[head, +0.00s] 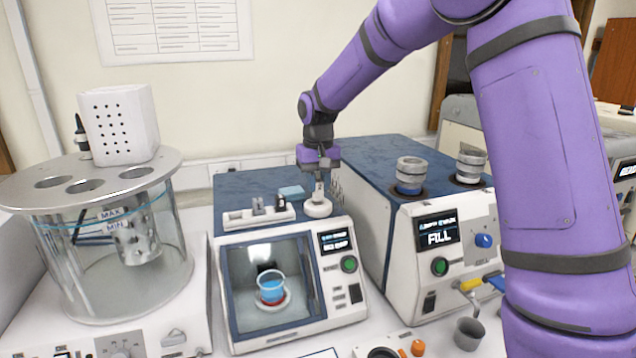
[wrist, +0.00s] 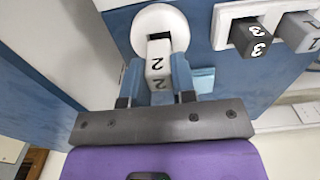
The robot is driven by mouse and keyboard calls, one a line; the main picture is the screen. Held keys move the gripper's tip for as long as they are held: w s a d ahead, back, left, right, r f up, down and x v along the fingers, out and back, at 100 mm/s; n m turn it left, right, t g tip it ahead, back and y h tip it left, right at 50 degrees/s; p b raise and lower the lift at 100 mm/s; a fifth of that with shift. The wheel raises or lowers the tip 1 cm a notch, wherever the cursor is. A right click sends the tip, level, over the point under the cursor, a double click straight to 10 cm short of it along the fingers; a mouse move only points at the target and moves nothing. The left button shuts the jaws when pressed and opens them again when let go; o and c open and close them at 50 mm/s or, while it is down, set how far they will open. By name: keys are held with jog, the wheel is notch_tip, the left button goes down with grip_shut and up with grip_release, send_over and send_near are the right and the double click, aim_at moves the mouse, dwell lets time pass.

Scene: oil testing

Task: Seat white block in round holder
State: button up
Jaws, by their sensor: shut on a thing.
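My gripper (head: 319,186) is shut on a white block (wrist: 157,65) marked 2. The wrist view shows my gripper's fingers (wrist: 158,83) on either side of the block. The white round holder (head: 318,208) stands on top of the blue-topped machine, directly below my gripper in the head view. In the wrist view the holder (wrist: 158,18) has a dark opening, and the block's far end overlaps it. I cannot tell how deep the block is in the opening. In the head view the block is too small to make out clearly.
A white rack (head: 245,218) with several blocks lies left of the holder; a dark block (wrist: 250,38) marked 3 shows in the wrist view. A light blue pad (head: 291,192) lies behind. A second machine (head: 407,210) stands to the right, and a glass bath (head: 100,260) to the left.

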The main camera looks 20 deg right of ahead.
jog(key=shift+f, duration=0.25)
jog(key=shift+f, duration=0.4)
jog(key=shift+f, duration=0.25)
dwell(0.3)
jog(key=shift+f, duration=0.55)
jog(key=o, duration=1)
jog(key=shift+r, duration=0.1)
notch_tip(320, 180, up, 11)
jog(key=shift+f, duration=0.15)
